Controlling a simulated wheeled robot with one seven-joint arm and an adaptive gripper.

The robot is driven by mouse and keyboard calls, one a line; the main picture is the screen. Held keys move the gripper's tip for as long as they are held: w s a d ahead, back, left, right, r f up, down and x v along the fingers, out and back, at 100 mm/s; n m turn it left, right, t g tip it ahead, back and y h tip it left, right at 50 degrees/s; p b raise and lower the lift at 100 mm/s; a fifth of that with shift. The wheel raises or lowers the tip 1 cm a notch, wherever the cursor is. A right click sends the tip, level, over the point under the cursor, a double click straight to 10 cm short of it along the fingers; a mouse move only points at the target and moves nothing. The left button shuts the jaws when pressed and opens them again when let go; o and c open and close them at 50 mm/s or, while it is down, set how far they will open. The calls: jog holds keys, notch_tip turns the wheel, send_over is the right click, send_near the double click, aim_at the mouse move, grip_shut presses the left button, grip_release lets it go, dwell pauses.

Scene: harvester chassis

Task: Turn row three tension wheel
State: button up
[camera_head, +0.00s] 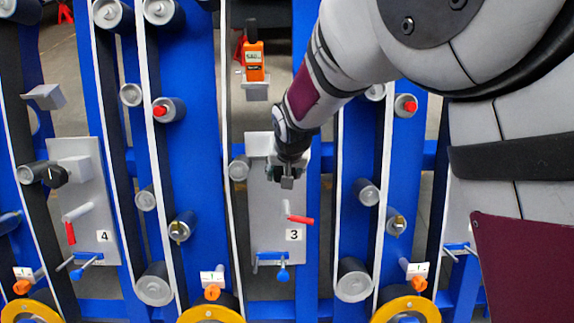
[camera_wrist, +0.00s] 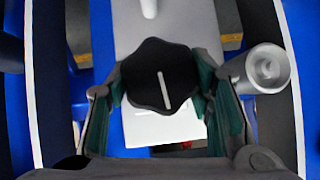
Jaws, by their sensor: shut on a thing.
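The row three tension wheel (camera_wrist: 150,62) is a black lobed knob with a white line on its face, seen in the wrist view. The line stands nearly upright, its top tilted slightly left. My gripper (camera_wrist: 160,85) has its green-padded fingers on the left and right sides of the knob and is shut on it. In the head view my gripper (camera_head: 288,165) is at the upper part of the grey panel marked 3 (camera_head: 265,220). There the knob is hidden behind my gripper.
A red-ended lever (camera_head: 300,219) and a blue-handled part (camera_head: 283,274) are lower on panel 3. A grey roller (camera_wrist: 264,70) is close right of my gripper. An orange gauge (camera_head: 254,62) hangs above. Panel 4 (camera_head: 92,215) with its black knob (camera_head: 56,176) is left.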

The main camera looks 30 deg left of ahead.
aim_at(282, 169)
jog(key=shift+s+a+n+t+h+p, duration=0.15)
jog(key=shift+n+t+h+p, duration=0.25)
jog(key=shift+n+h+p, duration=0.35)
jog(key=shift+n+t+h+p, duration=0.7)
jog(key=shift+n+h, duration=0.05)
jog(key=shift+n, duration=0.6)
jog(key=o, duration=1.2)
jog(key=shift+c, duration=0.2)
jog(key=v, duration=0.7)
jog(key=shift+s+r, duration=0.1)
jog(key=shift+r, duration=0.05)
